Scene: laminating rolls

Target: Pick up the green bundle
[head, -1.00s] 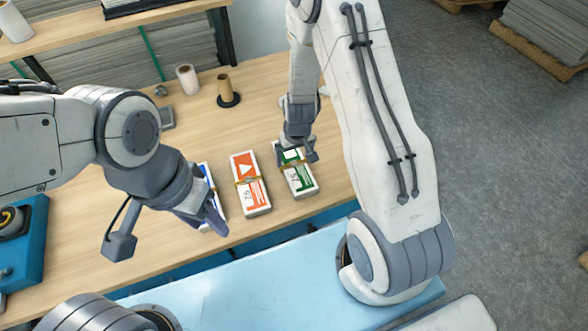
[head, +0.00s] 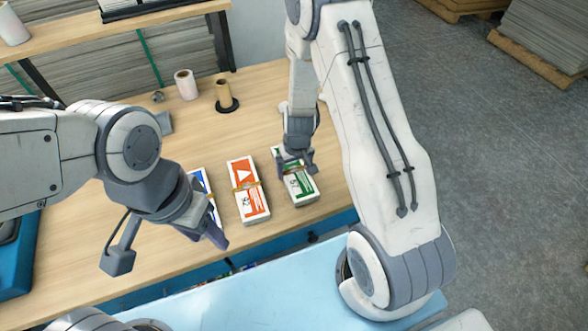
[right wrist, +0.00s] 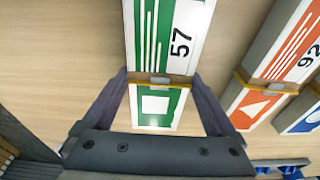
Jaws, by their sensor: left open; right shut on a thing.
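The green bundle (head: 302,188) is a white and green stack with a yellow band, lying on the wooden table in the head view. In the right wrist view the green bundle (right wrist: 170,35) shows the number 57, with my gripper's fingers on both sides of it near the band. My right gripper (head: 296,163) is shut on the green bundle across its width; it also shows in the right wrist view (right wrist: 160,90). My left gripper (head: 218,236) is open and empty, above the table's front edge beside the blue bundle.
An orange bundle (head: 247,190) lies left of the green one, with a gap between them. A blue bundle (head: 202,183) lies further left, partly hidden by my left arm. A brown roll on a dark base (head: 224,94) and a white roll (head: 186,84) stand behind.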

